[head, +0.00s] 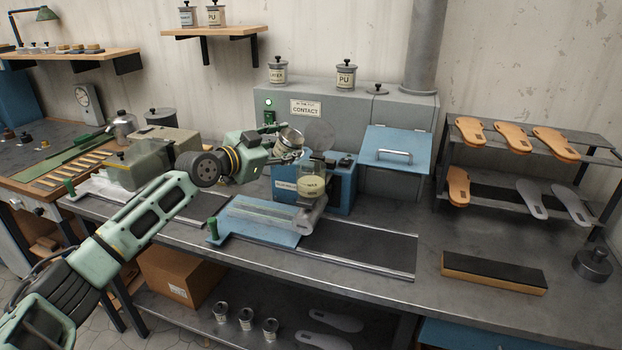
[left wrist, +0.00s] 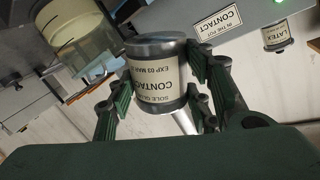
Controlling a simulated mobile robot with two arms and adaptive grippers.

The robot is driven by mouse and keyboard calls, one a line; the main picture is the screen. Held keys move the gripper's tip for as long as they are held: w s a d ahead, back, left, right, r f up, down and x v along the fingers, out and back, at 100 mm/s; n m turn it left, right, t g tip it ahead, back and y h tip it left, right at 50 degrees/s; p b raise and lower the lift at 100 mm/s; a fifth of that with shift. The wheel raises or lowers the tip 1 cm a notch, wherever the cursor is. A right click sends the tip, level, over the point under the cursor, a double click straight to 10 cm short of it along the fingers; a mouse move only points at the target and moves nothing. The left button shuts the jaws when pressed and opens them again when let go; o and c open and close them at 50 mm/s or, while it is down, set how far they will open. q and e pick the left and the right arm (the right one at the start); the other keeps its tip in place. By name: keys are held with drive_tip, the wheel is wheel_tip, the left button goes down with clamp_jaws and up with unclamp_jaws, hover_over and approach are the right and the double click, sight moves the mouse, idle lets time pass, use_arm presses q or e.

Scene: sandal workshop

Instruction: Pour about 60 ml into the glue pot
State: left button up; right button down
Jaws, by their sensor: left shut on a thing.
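My left gripper (head: 287,152) is shut on a metal glue tin (head: 290,137). In the left wrist view, the tin (left wrist: 157,78) has a cream label reading "SOLE GLUE CONTACT" and sits between the green fingers. The tin looks tilted in the head view, held above and slightly left of the glue pot (head: 312,186). The pot is a clear-walled vessel with a "MAX" mark, set in a blue machine. It also shows in the left wrist view (left wrist: 75,48), pale yellowish. I see no stream of glue, and the tin's mouth is not clear. My right gripper is not in view.
A sign (head: 306,107) on the grey cabinet reads "IN THE POT CONTACT". Tins marked LATEX (head: 278,72) and PU (head: 346,76) stand on top. A blue tilted panel (head: 396,147) is right of the pot. A sandal-sole rack (head: 520,165) stands at the right.

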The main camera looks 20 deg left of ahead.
sight(273, 154)
use_arm(q)
drive_tip(key=shift+w+a+f+n+t+h+b, duration=0.2)
drive_tip(key=shift+a+f+n+b, duration=0.75)
drive_tip(key=shift+b, duration=1.55)
drive_tip(key=shift+a+f+n+t+h+b, duration=0.25)
drive_tip(key=shift+a+f+n+b, duration=0.65)
drive_tip(key=shift+b, duration=1.55)
drive_tip(key=shift+a+f+n+t+b, duration=0.25)
drive_tip(key=shift+a+f+n+b, duration=0.2)
drive_tip(key=shift+b, duration=0.6)
